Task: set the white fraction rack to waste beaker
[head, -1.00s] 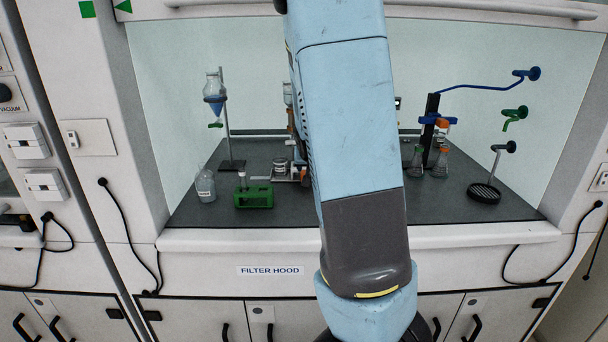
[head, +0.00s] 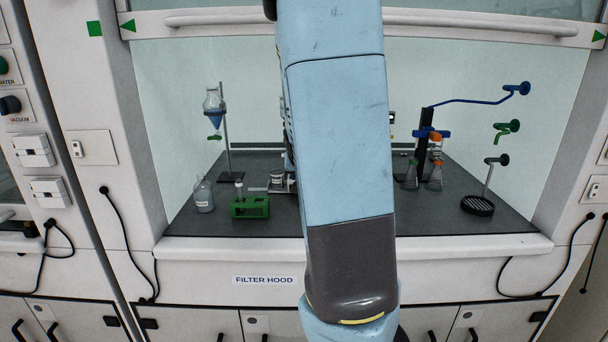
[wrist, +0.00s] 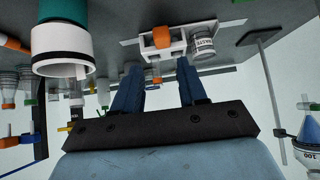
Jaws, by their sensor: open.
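A white block with orange parts (wrist: 162,42), which looks like the white fraction rack, lies beyond the fingertips on a pale plate. A small vessel labelled WASTE (wrist: 203,45), the waste beaker, is close beside it on the right. In the head view a small beaker (head: 277,179) shows on a plate left of my arm; it seems to be the same one. My arm hides the hood's middle, the white rack and my gripper there.
A large teal and white cylinder (wrist: 63,45) is near the gripper's left. In the head view a green rack (head: 250,207) and a bottle (head: 203,195) stand at left, with a funnel stand (head: 226,140) behind. Flasks (head: 434,178) and a round black grid (head: 477,205) are at right.

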